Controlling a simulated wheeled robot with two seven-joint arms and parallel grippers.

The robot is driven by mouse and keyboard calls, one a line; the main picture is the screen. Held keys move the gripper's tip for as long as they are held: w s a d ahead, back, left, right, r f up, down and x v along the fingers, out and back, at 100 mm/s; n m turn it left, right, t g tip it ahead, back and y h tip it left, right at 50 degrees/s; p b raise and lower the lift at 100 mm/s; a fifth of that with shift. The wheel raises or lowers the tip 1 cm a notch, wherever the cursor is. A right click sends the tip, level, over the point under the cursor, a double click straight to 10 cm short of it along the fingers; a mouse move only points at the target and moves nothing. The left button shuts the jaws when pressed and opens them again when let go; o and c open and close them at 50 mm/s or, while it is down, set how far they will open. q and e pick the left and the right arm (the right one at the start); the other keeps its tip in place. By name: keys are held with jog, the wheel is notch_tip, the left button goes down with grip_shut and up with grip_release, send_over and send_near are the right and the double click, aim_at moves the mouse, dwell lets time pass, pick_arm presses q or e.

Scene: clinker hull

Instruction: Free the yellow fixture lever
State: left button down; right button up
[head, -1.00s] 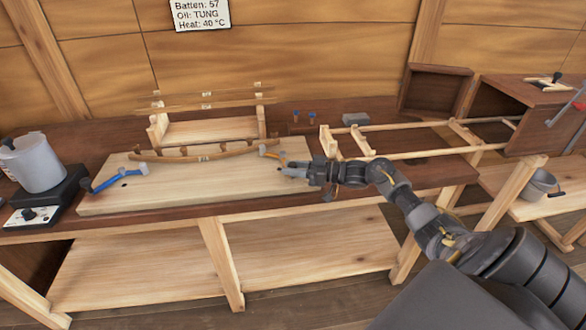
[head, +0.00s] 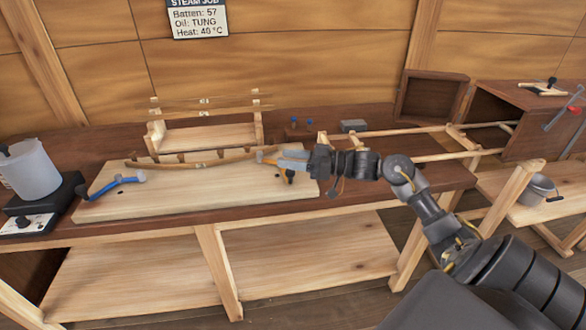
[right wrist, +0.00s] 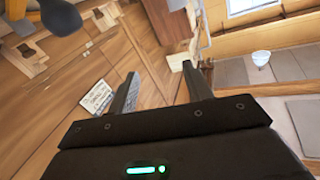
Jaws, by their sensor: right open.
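The yellow fixture lever (head: 263,157) is at the right end of the pale fixture board (head: 205,203). It is partly hidden by my right gripper (head: 283,160), which is right at it, with fingers pointing left; I cannot tell whether they touch. A curved wooden batten (head: 205,161) runs along the board between the yellow lever and the blue lever (head: 118,184) at the left. In the right wrist view my right gripper (right wrist: 160,88) is open, with nothing visible between its fingers. My left gripper is out of view.
A clear pot (head: 32,170) on a dark heater is at the far left. A wooden rack (head: 205,135) stands behind the board. A grey block (head: 353,126) and a pale wooden frame (head: 420,157) are to the right. The board's front is mostly clear.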

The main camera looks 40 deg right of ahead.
jog(key=s+a+r, duration=0.3)
jog(key=s+a, duration=0.1)
jog(key=s, duration=0.2)
jog(key=shift+s+a+r, duration=0.15)
jog(key=shift+s+a, duration=0.25)
